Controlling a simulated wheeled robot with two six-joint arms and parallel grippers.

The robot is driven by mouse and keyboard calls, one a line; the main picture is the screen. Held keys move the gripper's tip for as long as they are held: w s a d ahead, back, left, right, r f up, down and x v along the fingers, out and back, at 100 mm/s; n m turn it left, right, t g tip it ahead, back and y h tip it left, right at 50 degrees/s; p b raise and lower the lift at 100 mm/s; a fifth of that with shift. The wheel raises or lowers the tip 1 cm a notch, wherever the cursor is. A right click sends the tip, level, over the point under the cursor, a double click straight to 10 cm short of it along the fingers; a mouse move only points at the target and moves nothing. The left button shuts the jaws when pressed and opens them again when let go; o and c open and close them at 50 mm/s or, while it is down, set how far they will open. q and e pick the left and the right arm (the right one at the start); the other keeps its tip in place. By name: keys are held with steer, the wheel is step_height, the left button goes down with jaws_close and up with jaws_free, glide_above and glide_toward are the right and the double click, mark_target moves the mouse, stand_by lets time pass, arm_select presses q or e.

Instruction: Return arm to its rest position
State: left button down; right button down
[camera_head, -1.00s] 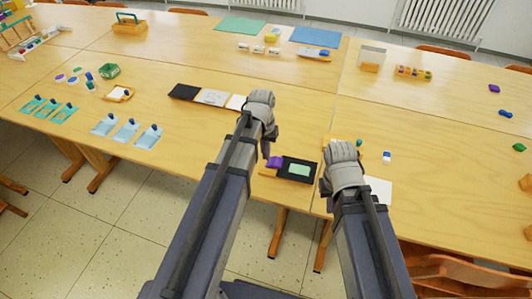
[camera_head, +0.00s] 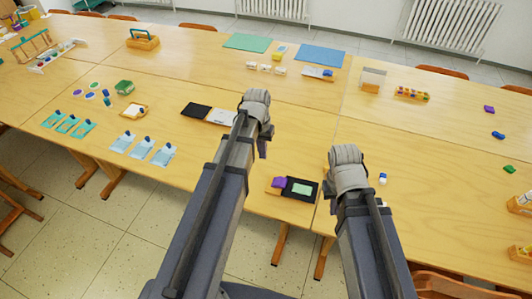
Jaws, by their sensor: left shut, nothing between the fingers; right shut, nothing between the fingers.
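My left arm reaches up from the bottom to a grey wrist (camera_head: 257,103). My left gripper (camera_head: 263,148) hangs below it, small and dark, shut and empty. My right arm ends at a grey wrist right of that tray. My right gripper (camera_head: 346,158) is shut and empty, with its fingers largely hidden behind the wrist and arm.
The wooden table (camera_head: 430,150) is mostly bare at the right. Black and white panels (camera_head: 196,110) lie left of my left wrist. Pale blue cards (camera_head: 142,148) lie at the front left. A small white-and-blue item (camera_head: 383,178) lies right of my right wrist.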

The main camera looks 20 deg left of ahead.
arm_select(q)
steer(key=shift+a+r+p, duration=0.3)
steer(key=shift+r+p, duration=0.15)
steer(key=shift+r, duration=0.5)
steer(key=s+d+m+y, duration=0.2)
steer(key=s+d+m, duration=0.1)
steer(key=s+d, duration=1.1)
steer(key=shift+d+m, duration=0.4)
steer(key=shift+d, duration=0.1)
